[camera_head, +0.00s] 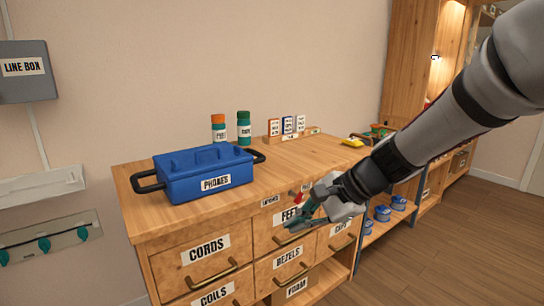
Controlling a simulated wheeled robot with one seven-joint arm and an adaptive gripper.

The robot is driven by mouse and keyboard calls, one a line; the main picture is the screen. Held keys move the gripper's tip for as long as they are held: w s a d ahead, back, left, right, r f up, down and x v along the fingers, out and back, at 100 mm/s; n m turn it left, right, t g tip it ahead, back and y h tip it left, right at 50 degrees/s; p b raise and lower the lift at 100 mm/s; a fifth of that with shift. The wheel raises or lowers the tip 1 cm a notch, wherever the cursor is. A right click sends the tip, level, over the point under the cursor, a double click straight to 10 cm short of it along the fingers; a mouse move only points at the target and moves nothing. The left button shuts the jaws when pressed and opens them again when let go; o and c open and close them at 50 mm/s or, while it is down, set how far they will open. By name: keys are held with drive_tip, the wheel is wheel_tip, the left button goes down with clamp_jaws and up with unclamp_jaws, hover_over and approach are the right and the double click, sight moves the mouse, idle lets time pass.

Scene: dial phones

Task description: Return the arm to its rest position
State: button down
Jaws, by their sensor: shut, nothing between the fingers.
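My arm reaches in from the right edge of the head view. My gripper (306,218) is shut and empty, pointing down and left. It appears in front of the wooden cabinet's drawers, over the drawer labelled FEET (290,215). It hides part of that drawer and its neighbours. I cannot tell how far the fingertips are from the drawer fronts.
A blue box labelled PHONES (205,174) stands on the wooden cabinet (300,160), with two bottles (231,128) behind it. Small labelled boxes (287,126) stand farther right. Shelves (407,60) are at the back right. The floor (430,255) at the right is clear.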

drive_tip(key=s+d+r+n+g+h, duration=0.15)
drive_tip(key=s+n, duration=0.25)
drive_tip(key=s, duration=0.6)
drive_tip(key=s+d+r+n+g+h, duration=0.15)
drive_tip(key=s+n, duration=0.25)
drive_tip(key=s, duration=0.6)
drive_tip(key=s+d+f+n+h, duration=0.1)
drive_tip(key=s+d+n+h, duration=0.1)
drive_tip(key=s+d, duration=0.45)
drive_tip(key=s+d+n+h, duration=0.2)
drive_tip(key=s+d+h, duration=0.15)
drive_tip(key=s, duration=0.55)
wheel_tip(320, 180, up, 28)
drive_tip(key=t+p, duration=0.3)
drive_tip(key=p, duration=2.4)
drive_tip(key=shift+w+d+r+t+y, duration=0.2)
drive_tip(key=shift+d+r+t+y, duration=0.05)
drive_tip(key=shift+d+t+y, duration=0.1)
